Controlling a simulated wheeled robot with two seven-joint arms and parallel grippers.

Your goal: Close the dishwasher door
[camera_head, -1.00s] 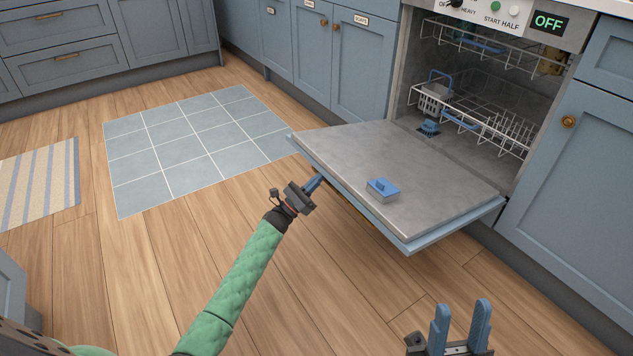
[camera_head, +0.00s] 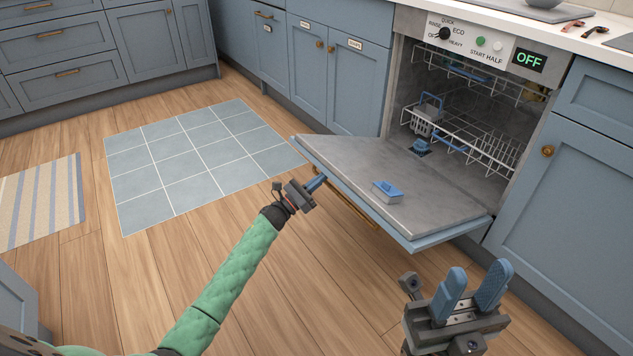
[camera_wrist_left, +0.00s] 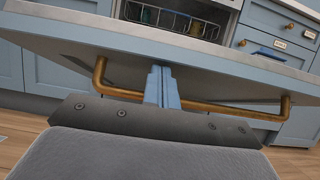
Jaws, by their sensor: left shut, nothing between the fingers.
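The dishwasher door (camera_head: 352,172) is open and tilted, its outer edge raised well above the floor. A brass handle (camera_wrist_left: 210,106) runs along its outer face in the left wrist view. My left gripper (camera_head: 320,182) is shut and empty at the door's outer side, near its left end. In the left wrist view its blue fingers (camera_wrist_left: 162,85) reach up past the handle bar against or close to the panel; contact is unclear. My right gripper (camera_head: 478,290) is open and empty, in front of the door's right corner.
A blue and grey detergent compartment (camera_head: 387,191) sits on the door's inner face. Inside the dishwasher are wire racks (camera_head: 485,150) and a basket (camera_head: 424,115). The panel display (camera_head: 529,60) reads OFF. The wooden floor (camera_head: 290,290) in front is clear.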

